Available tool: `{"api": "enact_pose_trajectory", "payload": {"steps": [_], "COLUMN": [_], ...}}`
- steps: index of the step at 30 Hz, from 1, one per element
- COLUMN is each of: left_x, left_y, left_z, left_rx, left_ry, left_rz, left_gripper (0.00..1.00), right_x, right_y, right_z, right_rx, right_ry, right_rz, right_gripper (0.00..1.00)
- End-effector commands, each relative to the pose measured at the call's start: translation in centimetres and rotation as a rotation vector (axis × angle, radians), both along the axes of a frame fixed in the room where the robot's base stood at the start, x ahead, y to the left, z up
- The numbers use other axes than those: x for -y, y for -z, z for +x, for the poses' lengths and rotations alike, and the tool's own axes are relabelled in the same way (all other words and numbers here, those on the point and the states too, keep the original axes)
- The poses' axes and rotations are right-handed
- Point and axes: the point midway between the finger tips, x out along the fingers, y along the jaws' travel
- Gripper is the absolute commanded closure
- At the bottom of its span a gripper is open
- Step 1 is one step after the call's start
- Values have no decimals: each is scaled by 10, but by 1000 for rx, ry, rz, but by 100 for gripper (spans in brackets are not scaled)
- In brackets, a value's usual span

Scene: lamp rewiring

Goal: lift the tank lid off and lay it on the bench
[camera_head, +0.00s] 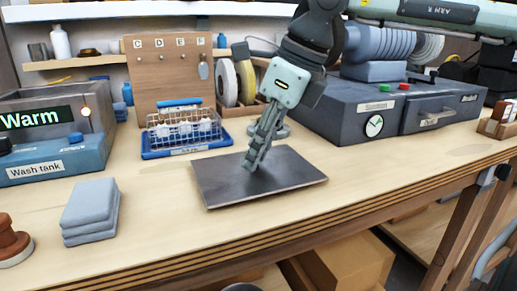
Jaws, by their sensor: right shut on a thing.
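The tank lid (292,168) is a flat, dark grey rectangular plate in the middle of the bench (330,222). It is level, on the bench top or just above it; I cannot tell which. My right gripper (256,162) points down onto the middle of the lid and is shut on it. The part it grips is hidden behind the fingers. The wash tank (62,158), blue with a "Wash tank" label and a lit "Warm" display, stands at the left, apart from the lid. My left gripper is not in view.
A blue tray (188,152) with a wire basket (170,128) stands behind the lid. Folded grey cloths (92,208) lie at front left, beside a brown knob-like object (12,240). A dark grey machine (345,110) stands at back right. The bench right of the lid is clear.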

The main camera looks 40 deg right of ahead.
Motion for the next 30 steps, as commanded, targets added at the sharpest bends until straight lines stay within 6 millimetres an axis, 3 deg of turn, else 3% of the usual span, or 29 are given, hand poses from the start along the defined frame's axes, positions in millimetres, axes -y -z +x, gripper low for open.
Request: {"api": "enact_pose_trajectory", "payload": {"steps": [9,10,15,25,30], "left_x": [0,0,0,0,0], "left_y": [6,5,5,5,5], "left_z": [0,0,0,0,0], "left_rx": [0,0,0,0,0], "left_ry": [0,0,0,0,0], "left_rz": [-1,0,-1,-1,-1], "left_gripper": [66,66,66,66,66], "right_x": [0,0,0,0,4], "right_y": [5,4,4,3,-16], "right_z": [0,0,0,-1,-6], "right_rx": [1,1,1,0,5], "right_ry": [0,0,0,0,0], "right_rz": [0,0,1,0,-1], "right_gripper": [100,75,54,53,53]}}
